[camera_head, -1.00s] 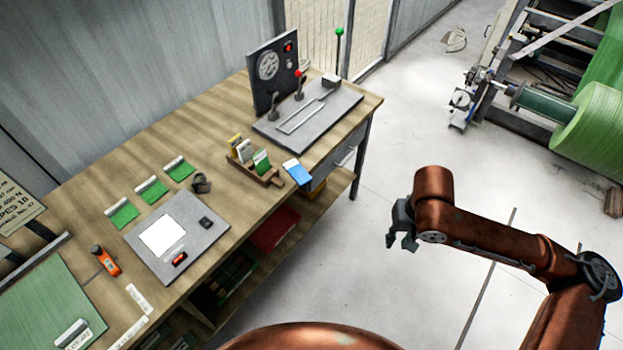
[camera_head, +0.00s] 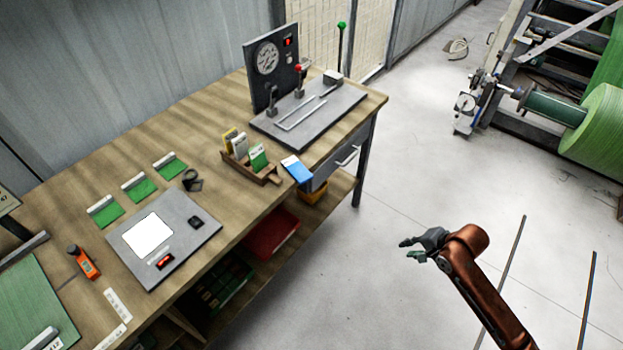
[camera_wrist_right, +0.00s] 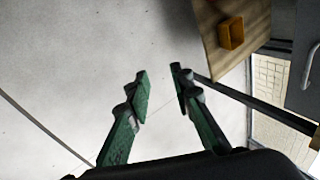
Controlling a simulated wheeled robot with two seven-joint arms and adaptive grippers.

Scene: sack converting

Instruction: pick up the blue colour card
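The blue colour card (camera_head: 297,170) has a white top band and lies at the front edge of the wooden workbench, partly over the edge, to the right of the small wooden card holder (camera_head: 252,165). My right gripper (camera_head: 408,249) is open and empty. It is over the bare floor, to the right of the bench and well apart from the card. In the right wrist view its two green fingers (camera_wrist_right: 158,88) are spread with only floor between them. The card is not in the right wrist view. My left gripper is not in view.
The holder carries yellow, white and green cards. A yellow bin (camera_head: 313,192) sits below.

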